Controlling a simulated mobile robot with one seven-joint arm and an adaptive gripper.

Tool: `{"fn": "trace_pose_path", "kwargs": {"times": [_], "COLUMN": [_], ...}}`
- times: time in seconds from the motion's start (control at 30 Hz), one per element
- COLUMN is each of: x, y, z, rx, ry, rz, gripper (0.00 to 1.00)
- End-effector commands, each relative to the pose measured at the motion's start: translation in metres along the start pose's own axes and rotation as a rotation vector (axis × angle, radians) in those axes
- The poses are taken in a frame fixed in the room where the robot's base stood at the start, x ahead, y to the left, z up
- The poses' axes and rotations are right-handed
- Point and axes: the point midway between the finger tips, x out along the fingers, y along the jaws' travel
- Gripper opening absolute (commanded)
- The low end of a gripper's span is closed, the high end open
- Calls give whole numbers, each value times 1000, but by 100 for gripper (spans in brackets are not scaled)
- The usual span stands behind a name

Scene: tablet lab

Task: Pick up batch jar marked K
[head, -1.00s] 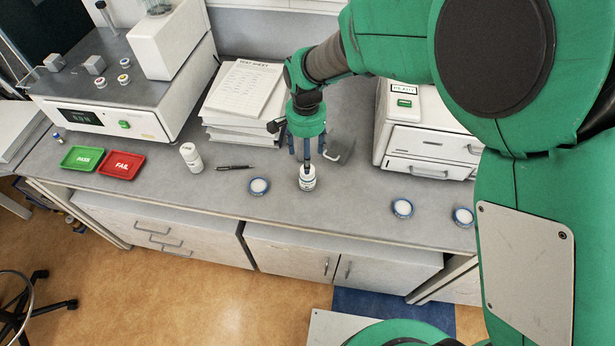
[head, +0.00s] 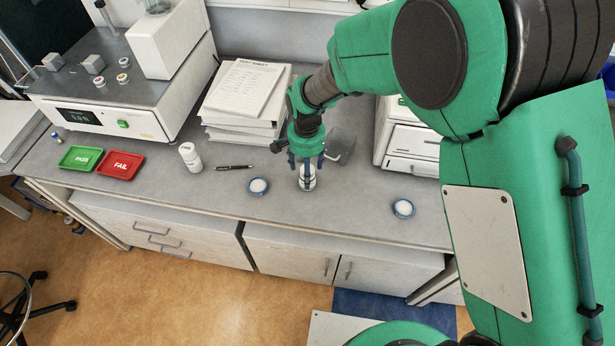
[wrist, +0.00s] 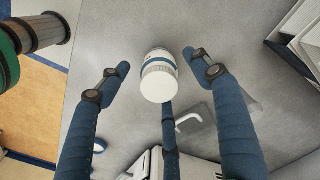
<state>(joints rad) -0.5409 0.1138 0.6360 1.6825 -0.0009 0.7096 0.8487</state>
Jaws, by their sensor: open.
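A small white jar with a blue band (head: 308,184) stands on the grey bench under my gripper. In the wrist view the jar (wrist: 158,78) shows its white lid and ribbed side between my fingers; no letter on it can be read. My gripper (head: 306,172) is open and points down, its fingers spread around the jar's upper part. In the wrist view my gripper (wrist: 161,76) has a finger on either side of the jar with gaps, and a third finger behind it. The fingers partly hide the jar in the head view.
A white bottle (head: 191,157) and a pen (head: 235,167) are to the left. Blue-rimmed round dishes (head: 258,187) (head: 403,208) lie on either side. A paper stack (head: 243,95) is behind; a drawer unit (head: 412,140) is to the right. Green (head: 81,158) and red (head: 120,165) trays lie far left.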

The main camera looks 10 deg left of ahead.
Motion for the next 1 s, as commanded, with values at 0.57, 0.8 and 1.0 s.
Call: {"fn": "trace_pose_path", "kwargs": {"times": [0.57, 0.8, 1.0], "x": [46, 52, 52], "y": [2, 2, 2], "z": [-1, -1, -1], "rx": [0, 0, 0], "ry": [0, 0, 0], "rz": [0, 0, 0], "gripper": [64, 64, 64]}}
